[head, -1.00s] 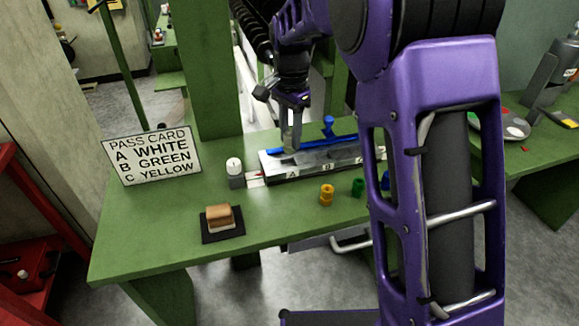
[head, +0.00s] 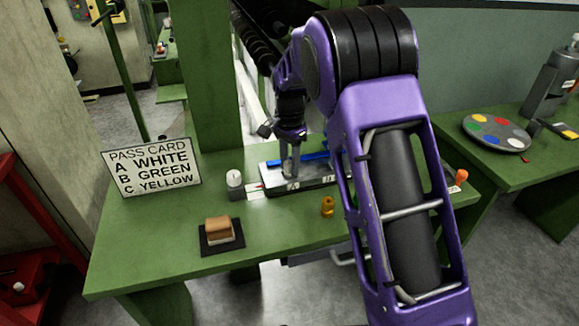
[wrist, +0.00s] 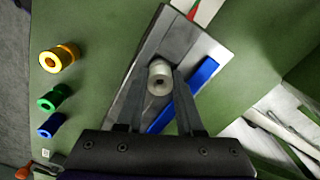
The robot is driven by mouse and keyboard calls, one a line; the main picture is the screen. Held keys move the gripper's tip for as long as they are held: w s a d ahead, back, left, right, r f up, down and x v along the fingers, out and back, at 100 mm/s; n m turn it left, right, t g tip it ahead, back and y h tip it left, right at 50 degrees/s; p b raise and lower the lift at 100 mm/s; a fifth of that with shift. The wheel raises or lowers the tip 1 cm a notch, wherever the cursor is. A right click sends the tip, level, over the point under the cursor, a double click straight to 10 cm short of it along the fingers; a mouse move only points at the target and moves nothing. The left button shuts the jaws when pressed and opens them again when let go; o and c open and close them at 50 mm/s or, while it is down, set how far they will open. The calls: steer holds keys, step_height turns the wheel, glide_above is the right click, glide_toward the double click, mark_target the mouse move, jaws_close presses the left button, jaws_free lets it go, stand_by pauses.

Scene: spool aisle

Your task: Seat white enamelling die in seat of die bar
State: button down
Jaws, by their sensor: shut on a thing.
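The white enamelling die (wrist: 160,78) is a small ringed cylinder held between the two fingers of my gripper (wrist: 163,88) in the wrist view. My gripper is shut on it, over the grey metal die bar (wrist: 200,60). In the head view my gripper (head: 290,172) is at the left part of the die bar (head: 270,183), by the label A. The die is hard to make out there. The seat is hidden under the die and fingers, so I cannot tell whether the die is inside it or just above it.
Yellow (wrist: 58,59), green (wrist: 54,96) and blue (wrist: 50,125) dies stand on the green bench beside the bar. A blue strip (wrist: 190,92) runs along the bar. A pass card (head: 152,168), a white-topped pot (head: 234,180) and a brown block (head: 220,229) are to the left.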

mark_target(289, 162)
steer(key=shift+f, duration=0.3)
steer(key=shift+f, duration=0.2)
steer(key=c, duration=0.5)
jaws_free()
steer(key=shift+c, duration=0.2)
steer(key=shift+r, duration=0.1)
step_height(289, 162, up, 12)
steer(key=p, duration=0.1)
steer(key=shift+r+p, duration=0.15)
steer(key=shift+p, duration=0.2)
